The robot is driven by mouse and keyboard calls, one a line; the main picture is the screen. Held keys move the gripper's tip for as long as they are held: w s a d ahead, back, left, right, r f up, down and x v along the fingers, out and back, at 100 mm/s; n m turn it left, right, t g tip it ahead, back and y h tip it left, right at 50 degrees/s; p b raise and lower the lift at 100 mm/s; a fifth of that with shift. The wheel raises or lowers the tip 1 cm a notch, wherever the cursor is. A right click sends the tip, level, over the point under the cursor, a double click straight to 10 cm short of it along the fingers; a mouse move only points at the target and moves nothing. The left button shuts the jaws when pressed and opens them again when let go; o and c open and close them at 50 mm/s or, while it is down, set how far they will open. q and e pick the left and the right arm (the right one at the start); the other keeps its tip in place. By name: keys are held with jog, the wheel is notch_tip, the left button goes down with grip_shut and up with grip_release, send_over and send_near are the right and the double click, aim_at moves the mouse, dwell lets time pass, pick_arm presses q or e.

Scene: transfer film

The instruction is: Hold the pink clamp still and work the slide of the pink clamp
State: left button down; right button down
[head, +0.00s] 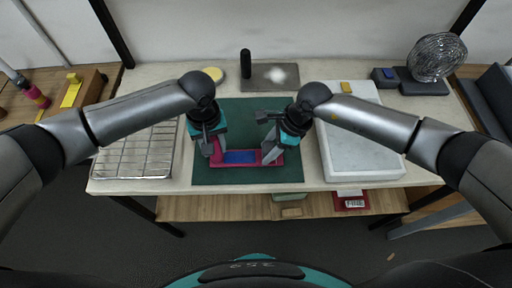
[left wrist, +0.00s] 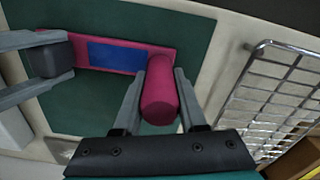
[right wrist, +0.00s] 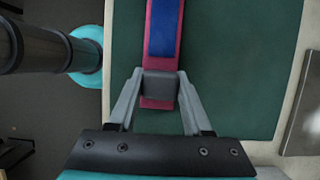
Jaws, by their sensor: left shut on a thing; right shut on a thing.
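The pink clamp (head: 240,158) lies across the dark green mat (head: 245,115). It is a pink bar with a blue strip, and the left wrist view shows a thick pink cylinder (left wrist: 160,92) at one end. My left gripper (head: 212,150) is shut on that pink end. The dark grey slide (right wrist: 160,86) sits on the bar near its other end, with a short piece of pink beyond it. My right gripper (head: 272,150) is shut on the slide, one finger on each side. In the head view my fingers partly hide both ends.
A wire rack (head: 137,152) stands left of the mat and a white slab (head: 360,145) lies right of it. Behind are a grey plate with white powder (head: 283,76), a black cylinder (head: 246,63) and a yellow disc (head: 213,74). The mat behind the clamp is clear.

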jog(key=shift+d, duration=0.75)
pick_arm(q)
jog(key=shift+a, duration=0.1)
pick_arm(e)
jog(key=shift+c, duration=1.6)
grip_release()
jog(key=shift+r, duration=0.1)
jog(key=v, duration=1.2)
jog(key=shift+a, duration=0.1)
pick_arm(q)
jog(key=shift+c, duration=1.9)
grip_release()
